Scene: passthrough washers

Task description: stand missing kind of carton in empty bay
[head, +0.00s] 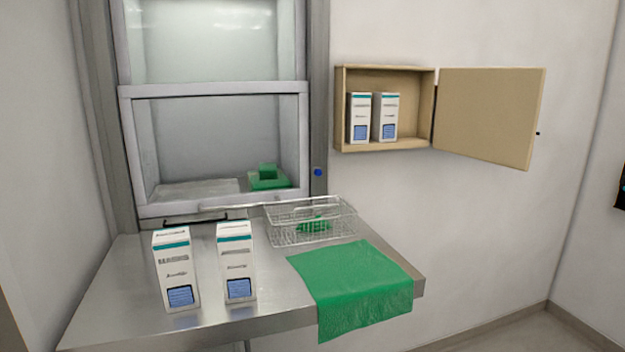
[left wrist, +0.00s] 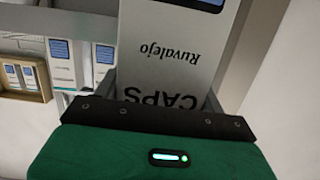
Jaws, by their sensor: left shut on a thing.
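My left gripper (left wrist: 163,98) is shut on a white carton (left wrist: 170,55). In the head view, an open wooden wall cabinet (head: 388,147) holds two white cartons with blue panels, a left one (head: 358,115) and a right one (head: 385,115). The cabinet's right part is empty. Two similar cartons stand upright on the steel counter, a left one (head: 175,268) and a right one (head: 237,262). Their print is too small to read. My right gripper is out of view.
The cabinet door (head: 488,115) stands open to the right. A wire basket (head: 312,238) with something green sits at the counter's back. A green cloth (head: 355,280) hangs over the front edge. A green block (head: 268,180) lies in the hatch. The steel counter (head: 120,290) is bare at left.

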